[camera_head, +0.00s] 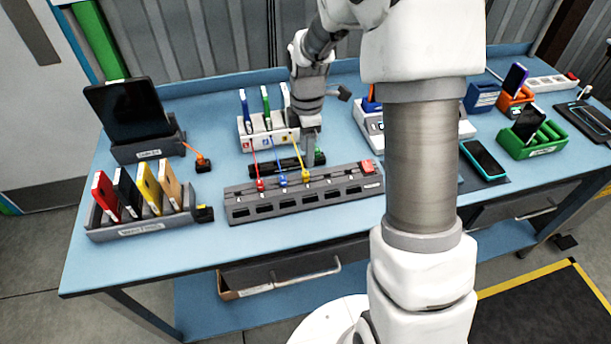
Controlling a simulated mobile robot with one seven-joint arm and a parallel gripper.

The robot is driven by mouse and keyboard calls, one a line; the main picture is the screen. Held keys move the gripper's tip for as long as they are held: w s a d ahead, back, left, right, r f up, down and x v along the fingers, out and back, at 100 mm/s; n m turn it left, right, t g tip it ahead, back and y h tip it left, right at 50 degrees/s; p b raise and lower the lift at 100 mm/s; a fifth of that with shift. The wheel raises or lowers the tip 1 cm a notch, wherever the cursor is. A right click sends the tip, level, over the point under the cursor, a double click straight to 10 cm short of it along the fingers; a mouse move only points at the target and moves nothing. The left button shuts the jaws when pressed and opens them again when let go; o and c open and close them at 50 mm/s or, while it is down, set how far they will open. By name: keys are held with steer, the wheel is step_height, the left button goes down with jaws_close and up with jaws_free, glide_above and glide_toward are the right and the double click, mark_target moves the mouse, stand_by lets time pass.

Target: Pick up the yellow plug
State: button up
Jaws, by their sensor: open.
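The yellow plug (306,176) sits at the top of the grey socket strip (240,217). A thin yellow cable runs from it up to the white cable holder (248,143). The red plug (260,184) and the blue plug (283,180) are on the same strip, to its left. My gripper (308,160) is open and points down just above and behind the yellow plug. The fingers are small in this view, and I cannot tell whether they touch the plug or its cable.
A rack with several upright coloured items (145,228) stands at the left, by a black tablet on a stand (128,108). A red switch (368,167) tops the strip's right end. Green (533,143) and orange holders stand at the right. The blue table (180,262) is clear in front.

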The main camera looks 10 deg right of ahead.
mark_target(306, 172)
steer(key=shift+s+a+f+p, duration=0.15)
steer(key=shift+f, duration=1.5)
steer(key=shift+s+a+f+p, duration=0.1)
steer(key=shift+f+p, duration=0.05)
steer(key=shift+f, duration=1.5)
jaws_close()
